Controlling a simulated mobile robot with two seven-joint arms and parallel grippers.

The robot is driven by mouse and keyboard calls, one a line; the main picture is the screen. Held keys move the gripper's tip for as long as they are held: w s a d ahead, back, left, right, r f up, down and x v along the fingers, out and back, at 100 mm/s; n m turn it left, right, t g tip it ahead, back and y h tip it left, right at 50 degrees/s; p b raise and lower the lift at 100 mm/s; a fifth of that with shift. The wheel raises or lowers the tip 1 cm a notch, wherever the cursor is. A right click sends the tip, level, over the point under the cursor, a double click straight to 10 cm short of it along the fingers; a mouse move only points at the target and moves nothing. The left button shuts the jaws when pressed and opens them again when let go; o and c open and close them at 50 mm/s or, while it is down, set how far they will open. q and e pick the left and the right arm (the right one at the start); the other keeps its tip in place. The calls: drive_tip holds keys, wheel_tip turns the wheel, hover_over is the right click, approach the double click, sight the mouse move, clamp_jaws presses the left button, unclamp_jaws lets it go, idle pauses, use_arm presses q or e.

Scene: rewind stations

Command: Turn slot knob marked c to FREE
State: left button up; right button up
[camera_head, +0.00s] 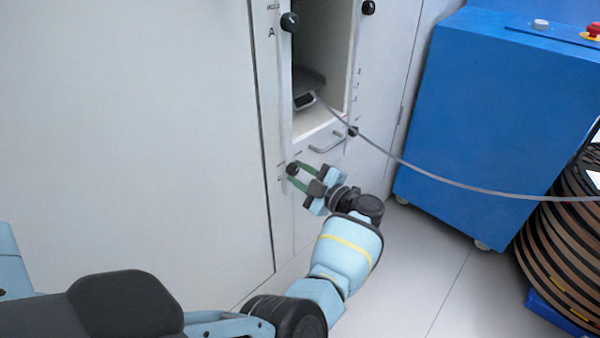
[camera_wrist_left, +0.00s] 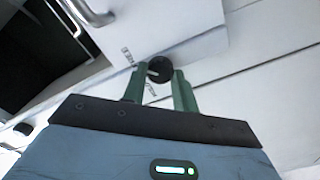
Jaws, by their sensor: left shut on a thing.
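A round black knob (camera_head: 292,169) sits low on the left post of the open cabinet bay. My left gripper (camera_head: 298,173) reaches it from the right, with its green fingers closed on it. In the left wrist view the same black knob (camera_wrist_left: 160,69) lies between the tips of the green fingers (camera_wrist_left: 160,78), with a pale pointer mark on its face. Another black knob (camera_head: 290,22) is at the top of the post, beside a letter A. My right gripper is not in view.
The open bay (camera_head: 318,60) holds a dark item, and a grey strip (camera_head: 430,174) runs from it to the right. A metal handle (camera_head: 327,141) is just above my gripper. A blue cabinet (camera_head: 500,110) and stacked reels (camera_head: 565,235) stand at right.

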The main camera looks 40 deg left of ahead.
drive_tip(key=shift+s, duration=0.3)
use_arm(q)
drive_tip(key=o, duration=1)
drive_tip(key=shift+c, duration=0.2)
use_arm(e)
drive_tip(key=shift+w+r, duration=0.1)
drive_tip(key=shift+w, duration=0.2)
